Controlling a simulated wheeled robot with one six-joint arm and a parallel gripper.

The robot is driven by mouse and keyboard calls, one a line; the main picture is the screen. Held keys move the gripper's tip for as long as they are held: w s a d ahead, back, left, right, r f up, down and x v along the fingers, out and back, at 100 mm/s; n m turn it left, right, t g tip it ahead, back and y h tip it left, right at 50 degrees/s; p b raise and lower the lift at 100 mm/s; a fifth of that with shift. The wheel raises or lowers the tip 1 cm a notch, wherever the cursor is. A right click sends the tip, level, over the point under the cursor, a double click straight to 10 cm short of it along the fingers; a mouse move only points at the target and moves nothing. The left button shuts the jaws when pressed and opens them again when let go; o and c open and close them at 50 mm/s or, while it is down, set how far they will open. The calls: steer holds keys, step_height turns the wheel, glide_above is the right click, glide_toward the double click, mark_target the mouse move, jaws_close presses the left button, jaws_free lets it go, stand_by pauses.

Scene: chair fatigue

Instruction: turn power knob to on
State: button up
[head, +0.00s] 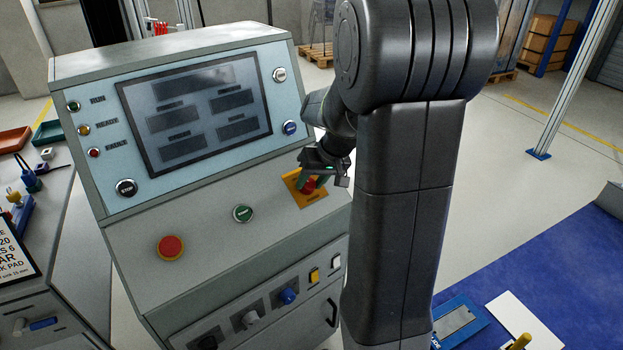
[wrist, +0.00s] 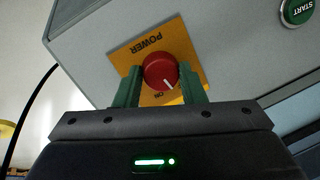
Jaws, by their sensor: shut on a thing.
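The power knob (wrist: 160,71) is a round red knob with a white pointer line, on a yellow plate (wrist: 123,56) marked POWER and ON. In the wrist view the pointer line slants toward the lower right, near the ON lettering. In the head view the red knob (head: 308,187) sits at the right of the console's sloping panel, partly hidden by my gripper. My gripper (wrist: 165,84) has its green fingers on either side of the knob, shut on it.
The grey console (head: 190,225) carries a green START button (head: 243,213), a red mushroom button (head: 171,247) and a screen (head: 195,113). Lower knobs and switches sit on its front. A blue mat (head: 540,265) lies at the right. My arm covers the middle of the head view.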

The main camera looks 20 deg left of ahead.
steer(key=m+y, duration=0.1)
steer(key=m, duration=0.3)
steer(key=shift+d+p, duration=0.1)
steer(key=shift+p, duration=0.25)
steer(key=shift+m+y, duration=0.3)
steer(key=shift+m, duration=1.7)
steer(key=o, duration=1)
steer(key=p+v, duration=0.1)
steer(key=v, duration=1.2)
steer(key=shift+s+d+r, duration=0.1)
steer(key=shift+d+r, duration=0.15)
steer(key=shift+r, duration=0.05)
steer(key=shift+f, duration=0.1)
